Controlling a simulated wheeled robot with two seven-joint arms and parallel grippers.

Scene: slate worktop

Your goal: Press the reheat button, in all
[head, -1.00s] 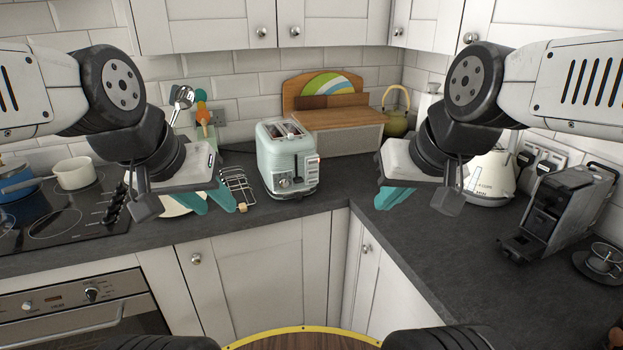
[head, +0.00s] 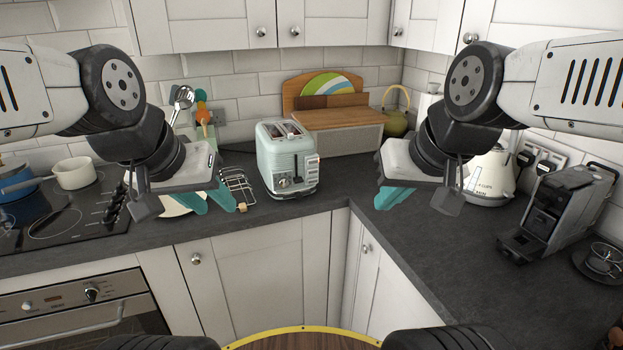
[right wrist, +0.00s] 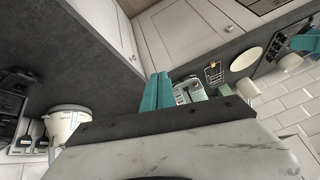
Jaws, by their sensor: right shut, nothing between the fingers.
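A pale green toaster (head: 287,160) stands upright on the slate worktop near the corner, with its control panel on the front right side. The reheat button is too small to tell in the head view. In the right wrist view the toaster (right wrist: 190,90) is partly hidden behind the fingers. My left gripper (head: 208,201) has teal fingers and hovers left of the toaster; whether it is open I cannot tell. My right gripper (head: 388,198) hangs right of the toaster, apart from it. Its fingers (right wrist: 157,92) are together and empty.
A wire rack (head: 238,187) stands just left of the toaster. A wooden bread bin (head: 338,132) is behind it. A cream kettle (head: 490,178) and a coffee machine (head: 560,212) stand on the right. The worktop (head: 330,192) just right of the toaster is clear.

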